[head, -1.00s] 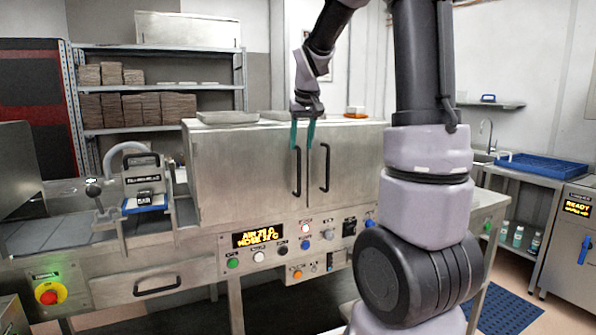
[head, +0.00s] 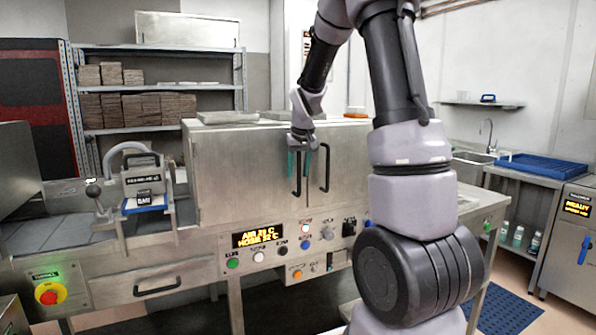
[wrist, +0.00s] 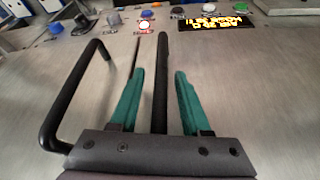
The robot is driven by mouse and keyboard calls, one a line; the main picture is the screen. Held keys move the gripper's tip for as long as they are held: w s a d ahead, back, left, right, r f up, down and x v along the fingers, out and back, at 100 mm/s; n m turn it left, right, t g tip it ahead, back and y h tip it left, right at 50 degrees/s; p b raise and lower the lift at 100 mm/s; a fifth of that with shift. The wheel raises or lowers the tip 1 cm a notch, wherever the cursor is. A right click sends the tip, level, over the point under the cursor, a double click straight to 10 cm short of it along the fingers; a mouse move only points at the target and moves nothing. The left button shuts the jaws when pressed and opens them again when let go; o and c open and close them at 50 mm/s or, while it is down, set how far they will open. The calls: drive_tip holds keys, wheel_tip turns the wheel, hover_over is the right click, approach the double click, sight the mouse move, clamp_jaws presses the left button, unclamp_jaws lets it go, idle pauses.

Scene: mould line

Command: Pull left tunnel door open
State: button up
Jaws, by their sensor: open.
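The left tunnel door (head: 235,175) is a flat steel panel on the steel cabinet and looks shut. Its black bar handle (head: 297,186) runs upright near the seam between the doors. My gripper (head: 299,170) is at the upper part of this handle, with its green fingers open. In the wrist view my gripper (wrist: 160,75) has one finger on each side of the left door's handle (wrist: 161,60), with a gap showing on both sides. The right door's handle (wrist: 75,95) is outside the fingers, at the left of that view.
The right door (head: 350,160) is beside the left one, partly behind my arm. A control panel with a lit display (head: 258,239) and several buttons is below the doors. A lever device (head: 145,185) stands left of the cabinet. Trays (head: 228,117) lie on top.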

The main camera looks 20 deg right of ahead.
clamp_jaws()
idle(1.3)
